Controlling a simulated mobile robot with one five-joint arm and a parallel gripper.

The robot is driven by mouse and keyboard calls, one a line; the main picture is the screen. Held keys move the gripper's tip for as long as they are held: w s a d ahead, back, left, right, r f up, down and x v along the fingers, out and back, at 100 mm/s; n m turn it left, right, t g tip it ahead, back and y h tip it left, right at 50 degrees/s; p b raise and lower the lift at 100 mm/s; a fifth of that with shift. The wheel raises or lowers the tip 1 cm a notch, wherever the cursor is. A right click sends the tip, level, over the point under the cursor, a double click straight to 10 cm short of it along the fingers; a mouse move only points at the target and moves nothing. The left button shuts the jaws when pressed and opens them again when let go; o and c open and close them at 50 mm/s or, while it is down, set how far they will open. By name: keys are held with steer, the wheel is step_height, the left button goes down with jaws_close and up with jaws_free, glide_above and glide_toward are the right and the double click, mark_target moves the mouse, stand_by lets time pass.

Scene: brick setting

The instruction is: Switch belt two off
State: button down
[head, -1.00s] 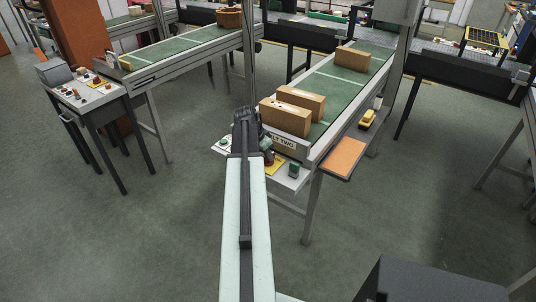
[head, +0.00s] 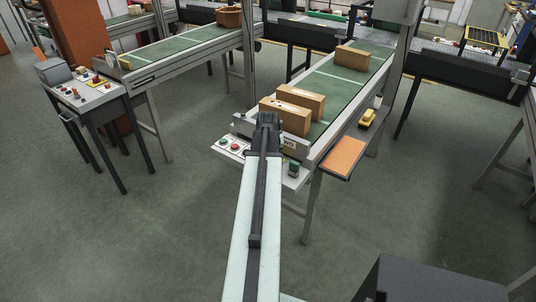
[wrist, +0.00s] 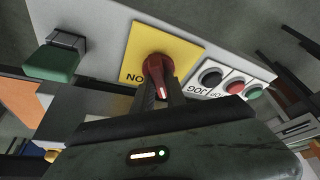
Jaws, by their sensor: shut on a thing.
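Belt two (head: 326,103) is a green conveyor with cardboard boxes on it; its sign (head: 289,142) is partly hidden by my arm. Its control panel (head: 227,150) is at the near end. In the wrist view a red rotary knob (wrist: 157,68) with a white mark sits on a yellow plate (wrist: 136,66) marked ON. My gripper (wrist: 166,96) is shut on the red knob. In the head view my gripper (head: 268,122) is over the panel, and the knob is hidden behind my arm.
Black (wrist: 210,77), red (wrist: 234,85) and green (wrist: 254,94) buttons sit beside the yellow plate. A dark green block (wrist: 60,61) is on its other side. Another control stand (head: 92,90) is at left.

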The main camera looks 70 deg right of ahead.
steer(key=shift+s+n+t, duration=0.15)
steer(key=shift+n+t, duration=0.15)
steer(key=shift+n, duration=0.5)
steer(key=c, duration=1.4)
jaws_free()
steer(key=shift+o, duration=0.2)
steer(key=shift+r, duration=0.1)
steer(key=p+v, duration=0.7)
steer(key=shift+r, duration=0.3)
